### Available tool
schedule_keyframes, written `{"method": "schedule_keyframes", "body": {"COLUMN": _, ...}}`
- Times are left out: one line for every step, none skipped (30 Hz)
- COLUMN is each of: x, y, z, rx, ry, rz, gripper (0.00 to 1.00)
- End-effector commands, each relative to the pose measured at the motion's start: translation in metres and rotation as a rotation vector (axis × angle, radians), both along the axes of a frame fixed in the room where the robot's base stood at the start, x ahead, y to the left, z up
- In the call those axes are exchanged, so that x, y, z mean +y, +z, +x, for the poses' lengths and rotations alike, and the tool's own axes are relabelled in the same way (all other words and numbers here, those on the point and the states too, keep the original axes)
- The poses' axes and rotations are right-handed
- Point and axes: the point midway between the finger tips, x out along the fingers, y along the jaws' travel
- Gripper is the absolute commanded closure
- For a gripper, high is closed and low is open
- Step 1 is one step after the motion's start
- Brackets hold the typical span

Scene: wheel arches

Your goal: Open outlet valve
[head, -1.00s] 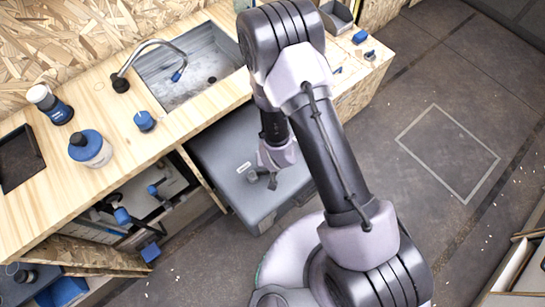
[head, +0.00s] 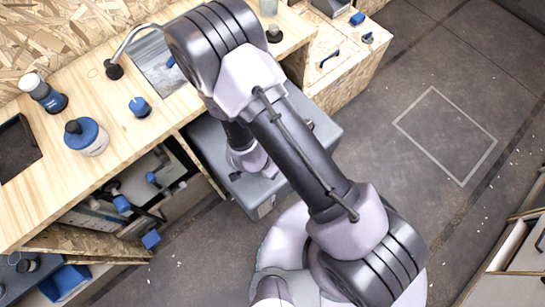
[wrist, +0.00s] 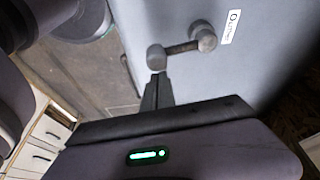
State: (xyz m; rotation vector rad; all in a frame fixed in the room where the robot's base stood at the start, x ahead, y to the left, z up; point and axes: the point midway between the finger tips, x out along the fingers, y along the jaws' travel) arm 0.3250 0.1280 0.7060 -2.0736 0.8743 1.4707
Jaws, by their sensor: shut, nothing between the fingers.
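A dark grey bar handle with two rounded ends, which looks like the outlet valve (wrist: 180,47), is on the light grey tank (wrist: 265,60) in the wrist view. Beside it is a small white label (wrist: 229,27), hard to read. My gripper (wrist: 157,78) has its fingers together, with nothing between them. The fingertips are just below the left end of the handle in the picture; I cannot tell if they touch it. In the head view the tank (head: 207,146) is under the counter edge, and my arm hides the handle and most of the gripper.
The wooden counter (head: 105,165) runs along the left, with a sink (head: 160,70), a blue-lidded jar (head: 88,137) and a blue knob (head: 139,106). Below it are blue-handled fittings (head: 151,239). Drawers (head: 335,65) stand beyond the tank.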

Motion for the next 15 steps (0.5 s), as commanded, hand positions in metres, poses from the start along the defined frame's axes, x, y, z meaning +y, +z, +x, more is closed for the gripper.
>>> {"method": "schedule_keyframes", "body": {"x": 0.0015, "y": 0.0011, "z": -0.0017, "rx": 0.0, "ry": -0.014, "rz": 0.0, "gripper": 1.0}}
{"method": "schedule_keyframes", "body": {"x": 0.002, "y": 0.001, "z": -0.0028, "rx": 0.0, "ry": -0.012, "rz": 0.0, "gripper": 1.0}}
{"method": "schedule_keyframes", "body": {"x": 0.0027, "y": 0.0009, "z": -0.0039, "rx": 0.0, "ry": -0.011, "rz": 0.0, "gripper": 1.0}}
{"method": "schedule_keyframes", "body": {"x": 0.0032, "y": 0.0008, "z": -0.0048, "rx": 0.0, "ry": -0.011, "rz": 0.0, "gripper": 1.0}}
{"method": "schedule_keyframes", "body": {"x": 0.0036, "y": 0.0007, "z": -0.0055, "rx": 0.0, "ry": -0.011, "rz": 0.0, "gripper": 1.0}}
{"method": "schedule_keyframes", "body": {"x": 0.0041, "y": 0.0005, "z": -0.0062, "rx": 0.0, "ry": -0.011, "rz": 0.0, "gripper": 1.0}}
{"method": "schedule_keyframes", "body": {"x": 0.0044, "y": 0.0004, "z": -0.0068, "rx": 0.0, "ry": -0.011, "rz": 0.0, "gripper": 1.0}}
{"method": "schedule_keyframes", "body": {"x": 0.0047, "y": 0.0003, "z": -0.0073, "rx": 0.0, "ry": -0.011, "rz": 0.0, "gripper": 1.0}}
{"method": "schedule_keyframes", "body": {"x": 0.0052, "y": 0.0002, "z": -0.0078, "rx": 0.0, "ry": -0.011, "rz": 0.0, "gripper": 1.0}}
{"method": "schedule_keyframes", "body": {"x": 0.0055, "y": 0.0001, "z": -0.0081, "rx": 0.0, "ry": -0.011, "rz": 0.0, "gripper": 1.0}}
{"method": "schedule_keyframes", "body": {"x": 0.0057, "y": 0.0, "z": -0.0085, "rx": 0.0, "ry": -0.011, "rz": 0.0, "gripper": 1.0}}
{"method": "schedule_keyframes", "body": {"x": 0.006, "y": 0.0, "z": -0.0087, "rx": 0.0, "ry": -0.009, "rz": 0.0, "gripper": 1.0}}
{"method": "schedule_keyframes", "body": {"x": 0.0062, "y": -0.0001, "z": -0.0089, "rx": 0.0, "ry": -0.009, "rz": 0.0, "gripper": 1.0}}
{"method": "schedule_keyframes", "body": {"x": 0.0063, "y": -0.0002, "z": -0.0091, "rx": 0.0, "ry": -0.009, "rz": 0.0, "gripper": 1.0}}
{"method": "schedule_keyframes", "body": {"x": 0.0065, "y": -0.0002, "z": -0.0092, "rx": 0.0, "ry": -0.009, "rz": 0.0, "gripper": 1.0}}
